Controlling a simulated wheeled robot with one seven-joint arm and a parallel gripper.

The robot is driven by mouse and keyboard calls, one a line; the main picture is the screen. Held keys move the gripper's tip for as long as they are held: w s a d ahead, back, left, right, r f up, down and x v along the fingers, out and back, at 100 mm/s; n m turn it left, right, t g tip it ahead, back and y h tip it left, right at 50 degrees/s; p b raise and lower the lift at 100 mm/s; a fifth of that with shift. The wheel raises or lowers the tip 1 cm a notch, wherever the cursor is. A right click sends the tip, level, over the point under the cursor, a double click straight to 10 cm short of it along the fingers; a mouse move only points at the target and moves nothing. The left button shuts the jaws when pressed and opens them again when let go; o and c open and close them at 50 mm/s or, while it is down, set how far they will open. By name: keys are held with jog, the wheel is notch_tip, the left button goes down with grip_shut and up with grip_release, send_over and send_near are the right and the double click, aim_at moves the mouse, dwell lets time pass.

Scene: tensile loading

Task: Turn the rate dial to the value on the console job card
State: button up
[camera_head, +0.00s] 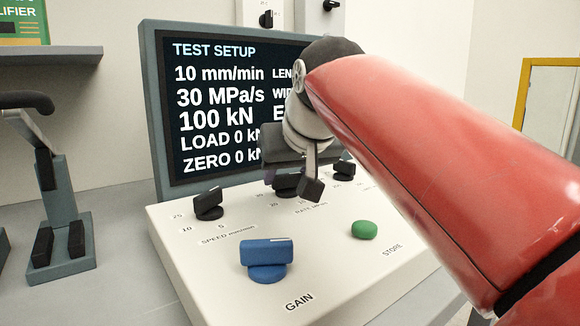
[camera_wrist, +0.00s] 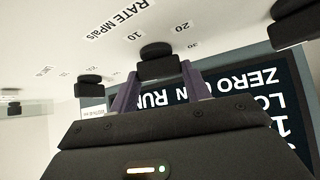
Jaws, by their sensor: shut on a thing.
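The rate dial (camera_head: 286,184) is a black knob on the sloped white console, partly behind my gripper (camera_head: 296,176). In the wrist view the dial (camera_wrist: 158,55) sits between the two purple fingers of my gripper (camera_wrist: 158,78), which is shut on it. The label RATE MPa/s and the marks 10, 20 and 30 lie around the dial. Which mark it points at is not clear. The console screen (camera_head: 205,110) is headed TEST SETUP and reads 10 mm/min, 30 MPa/s and 100 kN. My arm covers the screen's right side.
A black speed dial (camera_head: 208,205) stands left of the rate dial, and another black dial (camera_head: 344,171) stands to its right. A blue GAIN knob (camera_head: 266,258) and a green STORE button (camera_head: 364,230) are nearer the front. A grey fixture (camera_head: 62,225) stands left of the console.

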jog(key=shift+a+m+h+p, duration=0.1)
jog(key=shift+m+h+p, duration=0.3)
jog(key=shift+m+h, duration=0.55)
jog(key=shift+m, duration=0.25)
jog(key=o, duration=1)
jog(key=shift+s, duration=0.1)
jog(key=v, duration=0.7)
jog(key=shift+s+r, duration=0.25)
jog(key=shift+s, duration=0.05)
